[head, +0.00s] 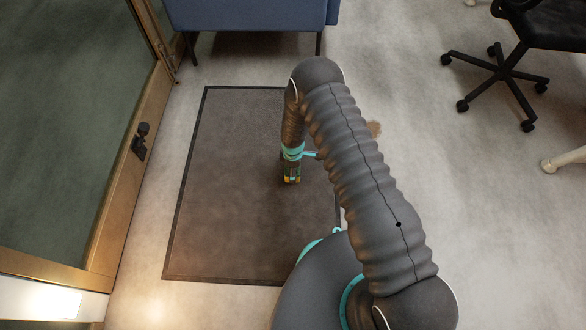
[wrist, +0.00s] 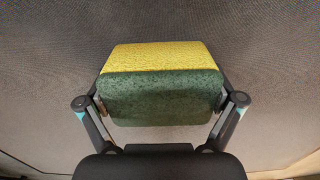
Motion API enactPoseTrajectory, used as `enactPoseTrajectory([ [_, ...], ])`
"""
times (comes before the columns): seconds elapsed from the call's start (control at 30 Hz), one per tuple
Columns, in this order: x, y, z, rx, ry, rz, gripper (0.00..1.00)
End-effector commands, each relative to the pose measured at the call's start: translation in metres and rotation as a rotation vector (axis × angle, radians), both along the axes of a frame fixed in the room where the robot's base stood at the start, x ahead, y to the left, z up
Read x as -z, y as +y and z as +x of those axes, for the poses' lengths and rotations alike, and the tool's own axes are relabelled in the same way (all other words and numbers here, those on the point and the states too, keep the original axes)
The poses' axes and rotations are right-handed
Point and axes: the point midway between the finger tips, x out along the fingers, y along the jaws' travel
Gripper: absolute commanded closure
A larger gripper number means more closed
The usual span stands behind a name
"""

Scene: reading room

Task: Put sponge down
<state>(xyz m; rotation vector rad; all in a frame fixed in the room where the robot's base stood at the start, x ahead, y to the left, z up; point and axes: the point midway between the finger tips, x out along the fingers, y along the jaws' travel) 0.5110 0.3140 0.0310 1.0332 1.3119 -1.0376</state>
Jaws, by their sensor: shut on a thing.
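The sponge (wrist: 160,88) is yellow on one side and dark green on the other. It fills the middle of the wrist view, between the two fingers of my gripper (wrist: 160,104), which is shut on it. I cannot tell whether the sponge touches the mat.
A blue sofa (head: 255,14) stands beyond the mat. A wood-framed glass door (head: 128,165) is at the left. A wheeled office chair (head: 512,68) is at the upper right. The mat left of my gripper is bare.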

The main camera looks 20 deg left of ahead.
Motion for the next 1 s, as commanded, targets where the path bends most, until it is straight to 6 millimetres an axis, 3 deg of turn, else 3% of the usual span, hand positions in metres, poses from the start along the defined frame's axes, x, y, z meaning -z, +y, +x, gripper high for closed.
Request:
enactPoseTrajectory([
  [0.2,0.005,0.0,0.0,0.0,0.0,0.0,0.46],
  [0.23,0.003,0.0,0.0,0.0,0.0,0.0,0.03],
  [0.27,0.003,0.0,0.0,0.0,0.0,0.0,0.0],
  [0.73,-0.005,0.0,0.0,0.0,-0.001,0.0,0.0],
  [1.0,-0.053,0.001,0.001,0.0,-0.003,0.002,0.0],
])
